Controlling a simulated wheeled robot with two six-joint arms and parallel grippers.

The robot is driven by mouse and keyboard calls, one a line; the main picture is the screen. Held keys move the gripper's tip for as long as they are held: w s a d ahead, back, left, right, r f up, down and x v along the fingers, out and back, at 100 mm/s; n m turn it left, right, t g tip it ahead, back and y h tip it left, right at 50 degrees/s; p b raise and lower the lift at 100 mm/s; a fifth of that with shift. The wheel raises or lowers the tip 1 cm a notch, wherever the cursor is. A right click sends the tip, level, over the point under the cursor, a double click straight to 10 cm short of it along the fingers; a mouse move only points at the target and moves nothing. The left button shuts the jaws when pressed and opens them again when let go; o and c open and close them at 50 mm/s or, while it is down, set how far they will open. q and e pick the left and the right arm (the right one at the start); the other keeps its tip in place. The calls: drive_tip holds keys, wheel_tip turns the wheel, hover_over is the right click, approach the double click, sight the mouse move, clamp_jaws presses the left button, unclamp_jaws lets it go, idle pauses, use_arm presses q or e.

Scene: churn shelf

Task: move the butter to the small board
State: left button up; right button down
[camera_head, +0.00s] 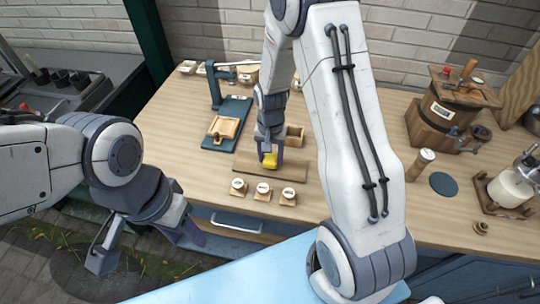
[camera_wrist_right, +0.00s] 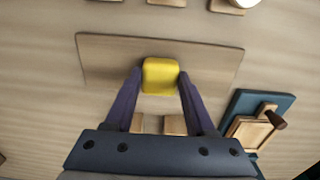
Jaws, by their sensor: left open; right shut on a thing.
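The yellow butter (camera_head: 270,160) is between the fingers of my right gripper (camera_head: 269,156), which is shut on it. The right wrist view also shows the butter (camera_wrist_right: 161,75) between the fingertips, over a flat brown board (camera_wrist_right: 105,60). I cannot tell whether the butter touches that board (camera_head: 297,172). A small wooden board with a handle (camera_head: 224,128) lies on a blue-grey slab (camera_head: 236,110), left of and behind the butter. In the right wrist view, this small board (camera_wrist_right: 250,135) is at the right edge. My left gripper (camera_head: 146,246) is open and empty off the table's front left.
Several small wooden blocks with round white tops (camera_head: 263,192) stand in front of the brown board. A small wooden box (camera_head: 295,134) is just behind it. A wooden churn (camera_head: 446,112) and a glass jar (camera_head: 509,190) stand at right. A blue-grey press stand (camera_head: 215,88) rises behind the slab.

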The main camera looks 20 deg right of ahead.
sight(270, 158)
drive_tip(key=shift+f, duration=0.1)
drive_tip(key=shift+c, duration=1.2)
unclamp_jaws()
wheel_tip(270, 158, up, 11)
drive_tip(key=b, duration=0.1)
drive_tip(key=s+a+r+n, duration=0.6)
drive_tip(key=s+a+n, duration=0.1)
drive_tip(key=s+a, duration=0.45)
drive_tip(key=s+a+n+y, duration=0.1)
drive_tip(key=s+a+n, duration=0.2)
drive_tip(key=s+n, duration=0.4)
drive_tip(key=s, duration=0.4)
drive_tip(key=shift+s+a, duration=0.25)
drive_tip(key=shift+a, duration=0.15)
drive_tip(key=shift+r, duration=0.15)
